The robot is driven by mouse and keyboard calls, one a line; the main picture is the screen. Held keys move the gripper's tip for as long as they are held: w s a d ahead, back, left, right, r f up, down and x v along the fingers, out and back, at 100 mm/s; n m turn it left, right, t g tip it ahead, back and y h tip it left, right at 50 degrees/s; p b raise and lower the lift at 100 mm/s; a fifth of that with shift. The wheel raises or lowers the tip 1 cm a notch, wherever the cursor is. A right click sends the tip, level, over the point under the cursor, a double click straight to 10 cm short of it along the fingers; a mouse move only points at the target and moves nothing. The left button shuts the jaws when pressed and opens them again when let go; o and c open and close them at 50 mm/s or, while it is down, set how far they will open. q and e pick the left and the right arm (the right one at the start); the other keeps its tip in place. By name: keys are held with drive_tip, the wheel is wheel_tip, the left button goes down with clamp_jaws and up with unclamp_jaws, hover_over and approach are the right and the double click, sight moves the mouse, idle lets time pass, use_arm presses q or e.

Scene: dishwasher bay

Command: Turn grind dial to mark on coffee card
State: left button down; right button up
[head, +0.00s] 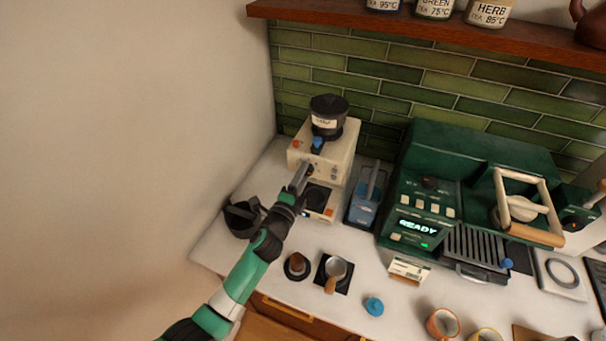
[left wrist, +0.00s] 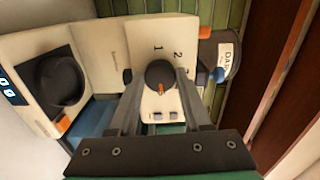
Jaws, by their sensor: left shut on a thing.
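The cream grinder (head: 338,150) stands against the tiled wall in the head view, with a dark hopper (head: 328,105) on top. My left gripper (head: 306,170) is at its front face. In the left wrist view my left gripper (left wrist: 160,80) has its fingers on either side of the dark round grind dial (left wrist: 160,73) and is shut on it. My right gripper is not in view.
The green espresso machine (head: 430,185) stands to the right, its display reading READY. A blue container (head: 364,207) sits between it and the grinder. A tamper (head: 297,266), a portafilter (head: 336,268) and cups (head: 443,323) are at the front. A wooden shelf (head: 400,28) runs above.

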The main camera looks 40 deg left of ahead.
use_arm(q)
drive_tip(key=shift+m, duration=0.3)
drive_tip(key=shift+c, duration=1.8)
unclamp_jaws()
drive_tip(key=p+v, duration=0.2)
drive_tip(key=v, duration=0.9)
drive_tip(key=shift+s, duration=0.35)
